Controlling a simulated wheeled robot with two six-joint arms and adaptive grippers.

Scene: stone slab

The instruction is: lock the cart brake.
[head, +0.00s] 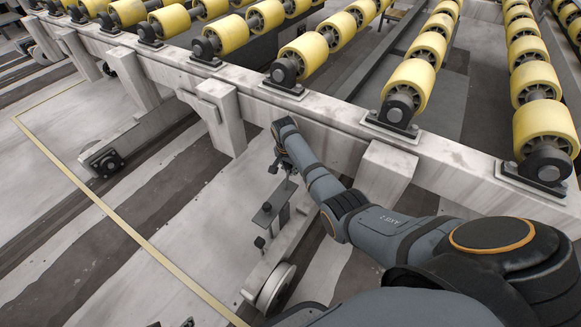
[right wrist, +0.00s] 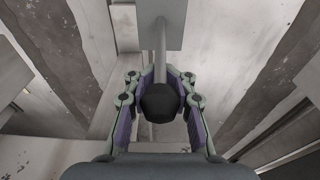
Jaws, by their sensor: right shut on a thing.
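The cart is a long pale, worn steel frame (head: 330,115) topped with rows of yellow rollers. Below its near rail is a bracket with a dark plate (head: 265,214) and small black knobs, above a wheel (head: 275,288). My right gripper (head: 282,163) reaches down to this bracket in the head view. In the right wrist view, its fingers (right wrist: 160,100) are shut around a black ball knob (right wrist: 160,104). The knob sits at the end of a thin grey rod (right wrist: 160,52) that runs up to a grey plate (right wrist: 160,18). My left gripper is not in view.
Another wheel (head: 107,163) stands farther left under the frame. Pale legs (head: 222,118) and the rail crowd the space around my right arm. The stone slab floor with a yellow line (head: 110,215) is open at left.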

